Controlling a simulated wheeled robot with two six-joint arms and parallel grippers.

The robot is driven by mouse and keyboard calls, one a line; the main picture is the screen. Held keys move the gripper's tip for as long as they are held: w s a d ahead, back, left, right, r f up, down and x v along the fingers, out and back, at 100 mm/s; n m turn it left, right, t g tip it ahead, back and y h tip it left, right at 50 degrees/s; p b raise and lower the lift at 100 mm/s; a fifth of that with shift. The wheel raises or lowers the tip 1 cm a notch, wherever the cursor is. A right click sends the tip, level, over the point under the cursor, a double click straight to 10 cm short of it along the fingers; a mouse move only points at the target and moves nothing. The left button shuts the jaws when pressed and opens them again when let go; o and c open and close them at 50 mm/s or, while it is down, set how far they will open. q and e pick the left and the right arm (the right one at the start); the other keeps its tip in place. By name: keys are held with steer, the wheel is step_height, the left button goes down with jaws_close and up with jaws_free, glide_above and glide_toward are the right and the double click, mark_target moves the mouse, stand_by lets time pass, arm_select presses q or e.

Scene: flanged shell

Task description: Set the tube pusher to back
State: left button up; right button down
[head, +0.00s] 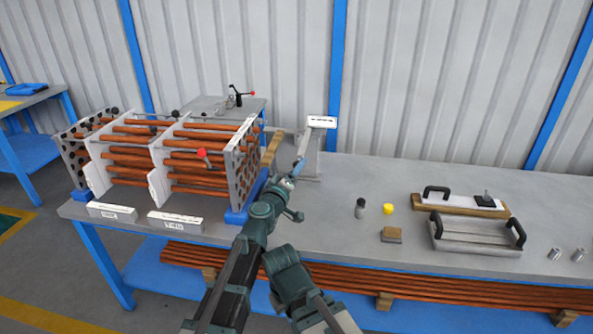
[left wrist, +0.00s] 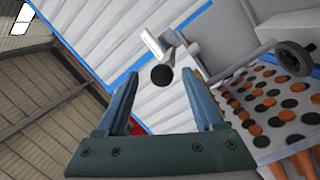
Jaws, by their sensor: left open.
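My left gripper (head: 299,163) is over the bench, just right of the tube bundle. It is open, and it also shows in the left wrist view (left wrist: 160,92) with nothing between its fingers. A black ball knob (left wrist: 162,76) on a pale bar appears between and beyond the fingertips; whether they touch is unclear. A grey stand with a white label plate (head: 320,122) is behind my gripper in the head view. I cannot tell for certain which part is the tube pusher. The tube sheet (left wrist: 268,100) with orange and black holes is right of the fingers. My right gripper is not in view.
The tube bundle (head: 182,160) fills the bench's left end, with a red-knobbed lever (head: 203,154) in front. A toggle clamp (head: 237,97) is behind it. A yellow cap (head: 388,209), a small block (head: 391,235) and a handled tray (head: 474,243) are rightward.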

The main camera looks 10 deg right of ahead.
arm_select(q)
steer(key=v, duration=1.3)
steer(key=s+a+f+m+g, duration=0.2)
steer(key=s+f+m+g, duration=0.15)
steer(key=f, duration=0.35)
steer(key=s+a+f+m+g, duration=0.2)
steer(key=s+f+m+g, duration=0.15)
steer(key=f+g, duration=0.2)
steer(key=s+a+f+n+g+y, duration=0.1)
steer(key=s+a+f+g+y, duration=0.3)
steer(key=a, duration=0.5)
steer(key=s+a+f+n+g+y, duration=0.1)
steer(key=s+a+f+g+y, duration=0.1)
steer(key=s+a+f+y, duration=0.5)
steer(key=s+d+r+m+g+p, duration=0.1)
steer(key=s+d+r+m+p, duration=0.3)
steer(key=d+r+p, duration=0.3)
steer(key=shift+d+r+h, duration=0.4)
steer(key=shift+d+r, duration=0.6)
steer(key=shift+d, duration=0.1)
